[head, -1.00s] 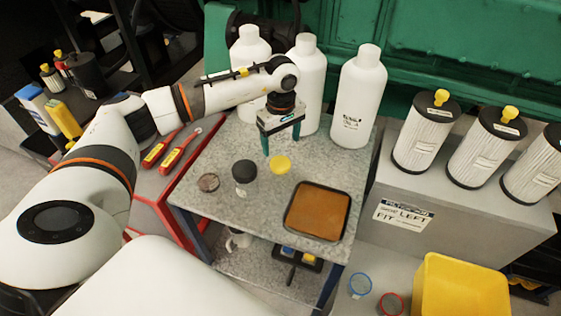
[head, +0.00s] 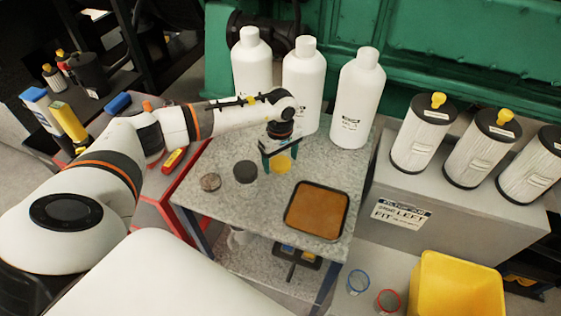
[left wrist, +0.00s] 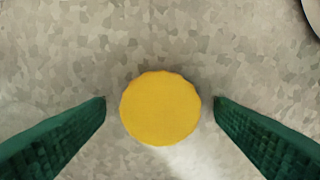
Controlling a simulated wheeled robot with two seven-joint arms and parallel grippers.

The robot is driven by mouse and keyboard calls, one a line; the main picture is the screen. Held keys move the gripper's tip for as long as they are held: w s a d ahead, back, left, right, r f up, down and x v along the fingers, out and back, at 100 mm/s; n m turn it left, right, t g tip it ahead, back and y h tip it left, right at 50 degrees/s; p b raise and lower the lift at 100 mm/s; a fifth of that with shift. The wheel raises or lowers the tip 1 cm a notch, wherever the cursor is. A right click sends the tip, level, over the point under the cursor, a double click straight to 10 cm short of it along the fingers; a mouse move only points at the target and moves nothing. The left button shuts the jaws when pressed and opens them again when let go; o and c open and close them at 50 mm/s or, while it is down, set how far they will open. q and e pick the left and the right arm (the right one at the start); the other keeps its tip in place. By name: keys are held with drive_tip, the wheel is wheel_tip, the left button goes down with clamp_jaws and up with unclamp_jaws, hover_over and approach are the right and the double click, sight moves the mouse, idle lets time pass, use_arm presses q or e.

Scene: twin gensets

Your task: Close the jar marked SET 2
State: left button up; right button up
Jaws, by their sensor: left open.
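A round yellow lid (head: 281,164) lies flat on the grey speckled table. My left gripper (head: 281,160) is over it, pointing down, with its two green fingers open on either side. In the left wrist view the yellow lid (left wrist: 160,108) sits between the fingertips, with a gap at each side. To its left in the head view are a dark round jar or cap (head: 245,172) and a small round brownish thing (head: 210,182), perhaps an open jar. No SET 2 marking is readable. My right gripper is not in view.
An orange-brown tray (head: 317,210) with a dark rim lies at the table's front right. Several tall white bottles (head: 358,100) stand at the back. White filters (head: 424,135) stand on a grey block at right. A yellow bin (head: 455,288) is at lower right.

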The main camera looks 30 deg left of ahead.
sight(281, 162)
use_arm(q)
drive_tip(key=c, duration=1.1)
drive_tip(key=shift+o, duration=0.2)
drive_tip(key=shift+r, duration=0.1)
wheel_tip(281, 162, up, 10)
drive_tip(key=b, duration=0.2)
